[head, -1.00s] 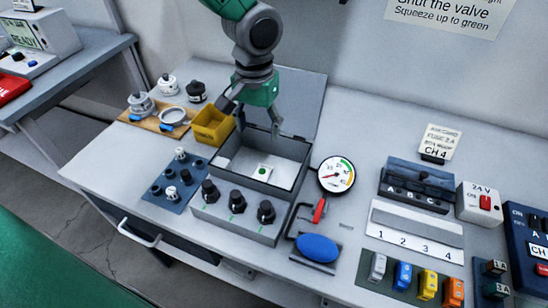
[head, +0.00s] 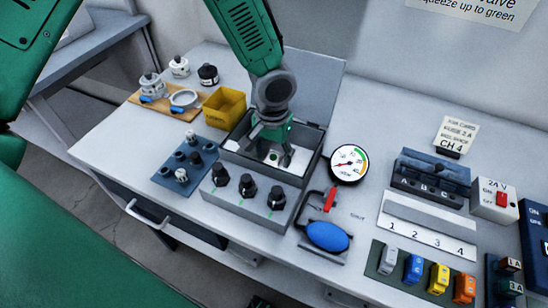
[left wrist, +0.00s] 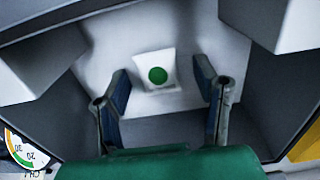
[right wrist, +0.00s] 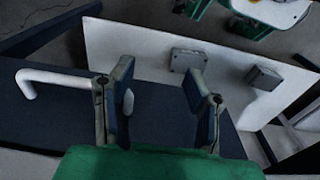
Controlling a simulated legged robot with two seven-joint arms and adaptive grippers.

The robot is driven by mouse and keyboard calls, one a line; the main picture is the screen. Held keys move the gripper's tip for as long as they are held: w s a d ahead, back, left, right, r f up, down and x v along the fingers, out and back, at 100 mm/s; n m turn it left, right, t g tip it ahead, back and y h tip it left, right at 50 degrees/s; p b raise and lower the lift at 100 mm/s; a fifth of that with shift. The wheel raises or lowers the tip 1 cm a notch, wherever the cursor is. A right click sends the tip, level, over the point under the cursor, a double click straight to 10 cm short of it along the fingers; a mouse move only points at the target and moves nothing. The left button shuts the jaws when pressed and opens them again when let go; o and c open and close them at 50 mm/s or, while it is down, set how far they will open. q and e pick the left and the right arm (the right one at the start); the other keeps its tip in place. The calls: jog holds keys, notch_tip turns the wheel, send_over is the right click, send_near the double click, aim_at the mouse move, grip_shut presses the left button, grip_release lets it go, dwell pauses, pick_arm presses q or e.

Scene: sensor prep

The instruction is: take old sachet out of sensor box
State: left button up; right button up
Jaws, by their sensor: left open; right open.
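The sensor box (head: 313,140) stands on the bench with its lid (head: 322,95) raised at the back. In the left wrist view, the old sachet (left wrist: 143,64), a small white square with a green dot, lies flat on the box's pale floor. My left gripper (head: 272,160) reaches down into the box. In the left wrist view its open fingers (left wrist: 161,78) are on either side of the sachet, apart from it. In the head view the gripper partly hides the sachet. My right gripper (right wrist: 159,74) is open and empty, away from the box.
A yellow bin (head: 224,106) stands left of the box. A blue plate with pegs (head: 187,165) lies at the front left. A gauge (head: 349,164) and a blue oval pad (head: 328,237) are on the right. Three black knobs line the box's front.

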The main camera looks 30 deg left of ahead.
pick_arm(q)
jog(key=shift+f, duration=0.4)
jog(key=shift+d+r, duration=0.1)
jog(key=shift+d, duration=0.1)
jog(key=c, duration=0.9)
